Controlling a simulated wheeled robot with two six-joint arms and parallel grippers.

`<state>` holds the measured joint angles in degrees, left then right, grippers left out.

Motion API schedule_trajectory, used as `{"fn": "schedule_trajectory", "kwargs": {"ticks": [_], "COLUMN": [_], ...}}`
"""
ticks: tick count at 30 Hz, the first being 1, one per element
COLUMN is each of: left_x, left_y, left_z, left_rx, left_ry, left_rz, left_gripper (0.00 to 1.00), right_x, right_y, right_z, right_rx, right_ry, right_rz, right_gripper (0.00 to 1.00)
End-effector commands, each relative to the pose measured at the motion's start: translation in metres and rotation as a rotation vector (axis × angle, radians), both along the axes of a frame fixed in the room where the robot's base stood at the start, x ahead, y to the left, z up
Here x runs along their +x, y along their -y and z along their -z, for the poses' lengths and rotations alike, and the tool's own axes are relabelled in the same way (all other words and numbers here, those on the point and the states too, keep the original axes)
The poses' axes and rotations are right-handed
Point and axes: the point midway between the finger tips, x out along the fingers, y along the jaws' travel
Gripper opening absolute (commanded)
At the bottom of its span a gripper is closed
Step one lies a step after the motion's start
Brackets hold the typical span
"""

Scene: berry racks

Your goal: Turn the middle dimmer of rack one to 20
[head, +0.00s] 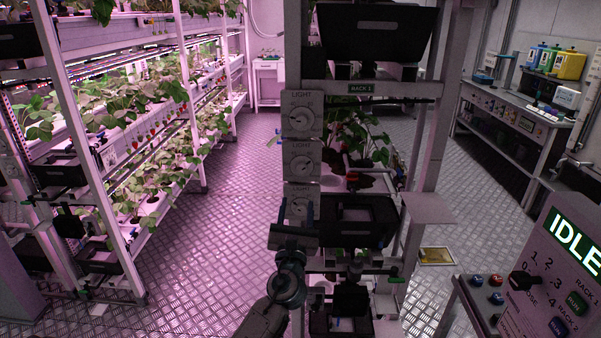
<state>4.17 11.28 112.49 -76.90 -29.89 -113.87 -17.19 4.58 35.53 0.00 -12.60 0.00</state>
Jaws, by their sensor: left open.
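Rack one (366,89) stands in the middle of the head view, with a "RACK 1" label. Three grey "LIGHT" dimmer panels with round dials are stacked on its left post. The top dimmer (301,115) and the middle dimmer (302,160) are unobstructed. Their scale numbers are too small to read. The bottom dimmer (300,196) is partly hidden behind my left gripper (296,215). My left gripper is open, with its fingertips in front of the bottom dimmer, below the middle one. I cannot tell whether it touches the panel. My right gripper is not visible.
Black trays (375,35) and strawberry plants (358,140) fill rack one. Another plant rack (90,150) stands left, across an open metal-floored aisle (225,200). A control panel reading "IDLE" (560,270) is at lower right. A workbench (510,110) with bottles stands behind right.

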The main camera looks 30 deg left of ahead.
Motion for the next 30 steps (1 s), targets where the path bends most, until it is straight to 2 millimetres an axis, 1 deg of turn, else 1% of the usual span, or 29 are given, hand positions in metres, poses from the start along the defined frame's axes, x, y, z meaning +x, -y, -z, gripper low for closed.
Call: {"fn": "schedule_trajectory", "kwargs": {"ticks": [1,5,12,18,23,30], "left_x": [0.002,0.017,0.055,0.078,0.086,0.087], "left_y": [-0.001,-0.009,-0.029,-0.041,-0.045,-0.046], "left_z": [-0.004,-0.012,-0.03,-0.038,-0.04,-0.04], "left_rx": [0.008,0.008,0.005,0.002,0.002,0.002], "left_ry": [0.002,0.001,0.0,-0.001,-0.002,-0.001], "left_rz": [-0.003,-0.003,-0.003,-0.001,-0.001,-0.001], "left_gripper": [0.49,0.49,0.49,0.49,0.49,0.49], "right_x": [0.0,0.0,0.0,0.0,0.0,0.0], "right_y": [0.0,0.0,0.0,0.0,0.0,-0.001], "right_z": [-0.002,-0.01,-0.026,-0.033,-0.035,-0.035], "right_rx": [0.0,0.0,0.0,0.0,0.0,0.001], "right_ry": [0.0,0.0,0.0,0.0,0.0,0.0], "right_rz": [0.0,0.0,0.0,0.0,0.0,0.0], "right_gripper": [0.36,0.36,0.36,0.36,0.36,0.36]}}
